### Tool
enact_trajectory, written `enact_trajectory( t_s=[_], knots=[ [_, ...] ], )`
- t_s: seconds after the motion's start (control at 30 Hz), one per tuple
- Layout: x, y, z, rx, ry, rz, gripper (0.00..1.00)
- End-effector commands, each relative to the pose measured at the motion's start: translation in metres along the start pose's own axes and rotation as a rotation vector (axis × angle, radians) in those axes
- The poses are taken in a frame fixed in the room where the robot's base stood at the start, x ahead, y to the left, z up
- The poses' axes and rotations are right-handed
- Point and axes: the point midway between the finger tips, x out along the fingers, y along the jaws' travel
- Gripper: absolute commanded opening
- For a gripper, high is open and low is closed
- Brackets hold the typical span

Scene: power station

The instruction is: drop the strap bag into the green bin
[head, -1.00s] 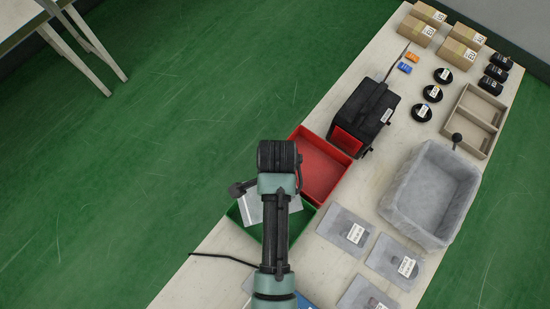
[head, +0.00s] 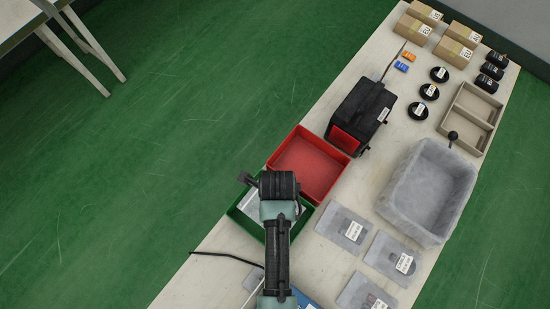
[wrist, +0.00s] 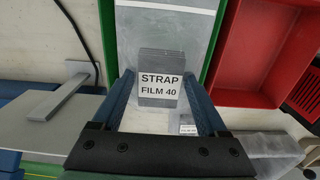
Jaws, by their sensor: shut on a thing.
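The strap bag (wrist: 160,60) is a clear, flat bag with a grey block inside and a white label reading STRAP FILM 40. My gripper (wrist: 160,80) is shut on it, with a blue finger on each side. The green bin (wrist: 216,42) shows its walls left and right of the bag in the wrist view. In the head view the green bin (head: 237,214) lies under my wrist, and part of the pale bag shows over it beside my arm. My fingertips are hidden there. I cannot tell the bag's height above the bin floor.
A red bin (head: 312,163) adjoins the green bin; it also shows in the wrist view (wrist: 262,60). A black machine (head: 362,112) stands behind it. A grey lined crate (head: 410,200) and several labelled bags (head: 345,228) lie to the right. A dark cable (head: 228,256) runs at left.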

Motion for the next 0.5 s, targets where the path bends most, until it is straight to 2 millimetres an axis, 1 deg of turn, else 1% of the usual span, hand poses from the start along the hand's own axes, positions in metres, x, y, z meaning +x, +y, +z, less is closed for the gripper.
enact_trajectory(
  t_s=[0.03, 0.2, 0.33, 0.5],
  knots=[
    [0.013, 0.0, 0.0, -0.001, 0.0, 0.0, 0.13],
    [0.031, 0.0, 0.0, -0.001, 0.0, 0.0, 0.13],
    [0.037, 0.0, 0.0, -0.001, 0.0, 0.0, 0.13],
    [0.036, 0.0, 0.0, -0.001, 0.0, 0.0, 0.13]
  ],
)
